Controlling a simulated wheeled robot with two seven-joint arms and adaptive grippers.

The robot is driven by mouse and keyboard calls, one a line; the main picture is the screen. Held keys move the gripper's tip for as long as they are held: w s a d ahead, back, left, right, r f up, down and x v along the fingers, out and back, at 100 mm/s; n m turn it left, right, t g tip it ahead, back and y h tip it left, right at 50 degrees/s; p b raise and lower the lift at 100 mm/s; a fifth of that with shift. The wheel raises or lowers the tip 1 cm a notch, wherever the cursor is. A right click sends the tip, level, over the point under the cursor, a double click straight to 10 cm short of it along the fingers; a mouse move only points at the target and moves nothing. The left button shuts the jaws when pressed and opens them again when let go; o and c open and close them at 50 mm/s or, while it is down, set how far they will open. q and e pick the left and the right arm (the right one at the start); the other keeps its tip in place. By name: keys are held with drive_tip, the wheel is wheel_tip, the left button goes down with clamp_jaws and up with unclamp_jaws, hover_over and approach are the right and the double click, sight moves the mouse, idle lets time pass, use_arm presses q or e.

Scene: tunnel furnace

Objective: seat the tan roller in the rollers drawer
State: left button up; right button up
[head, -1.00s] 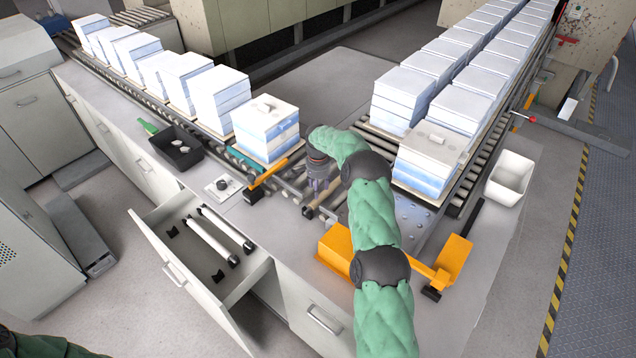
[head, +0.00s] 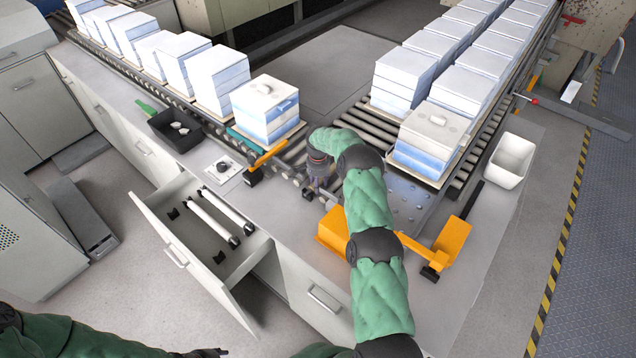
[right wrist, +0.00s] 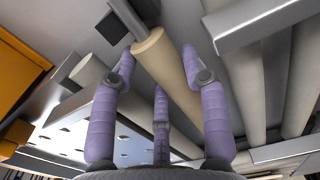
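The tan roller (right wrist: 165,62) lies diagonally between the purple fingers of my right gripper (right wrist: 158,62) in the right wrist view. The fingertips sit on either side with little gap; the fingers look open around it. In the head view the right gripper (head: 315,188) points down at the conveyor corner, with a small tan roller end (head: 308,194) beside it. The rollers drawer (head: 205,288) is pulled out at the lower left. It holds two pale rollers (head: 212,219) and an empty pair of black cradles (head: 219,257). My left gripper (head: 207,353) shows partly at the bottom edge.
Stacks of white and blue blocks (head: 266,110) stand on both conveyor lines. A black tray (head: 175,130) and white bin (head: 510,160) sit on the counters. Space above the drawer is clear.

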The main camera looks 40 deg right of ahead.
clamp_jaws()
drive_tip(key=shift+r+p, duration=1.15)
drive_tip(key=shift+r, duration=3.4)
drive_tip(key=shift+w+d, duration=0.1)
